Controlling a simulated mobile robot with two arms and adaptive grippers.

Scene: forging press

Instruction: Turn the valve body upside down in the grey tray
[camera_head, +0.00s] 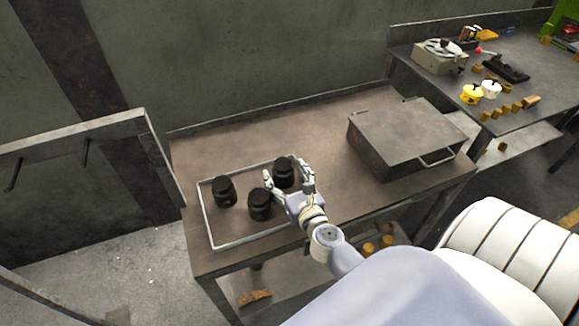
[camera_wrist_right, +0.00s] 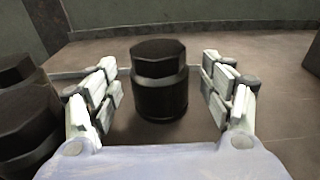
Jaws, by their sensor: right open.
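Three dark valve bodies stand in the grey tray (camera_head: 207,219) on the workbench. One valve body (camera_head: 284,172) is at the tray's right end, a second (camera_head: 259,204) is at the front middle, and a third (camera_head: 224,191) is at the left. My right gripper (camera_head: 288,180) is open, with its fingers on either side of the right-hand valve body. In the right wrist view that valve body (camera_wrist_right: 159,82) stands upright, hex end up, between the spread fingers, with gaps on both sides. My left gripper is not in view.
A closed metal case (camera_head: 405,135) with a handle lies on the bench to the right of the tray. A second table (camera_head: 520,85) at the right holds yellow and white pots and small blocks. The bench between tray and case is clear. A wall stands behind.

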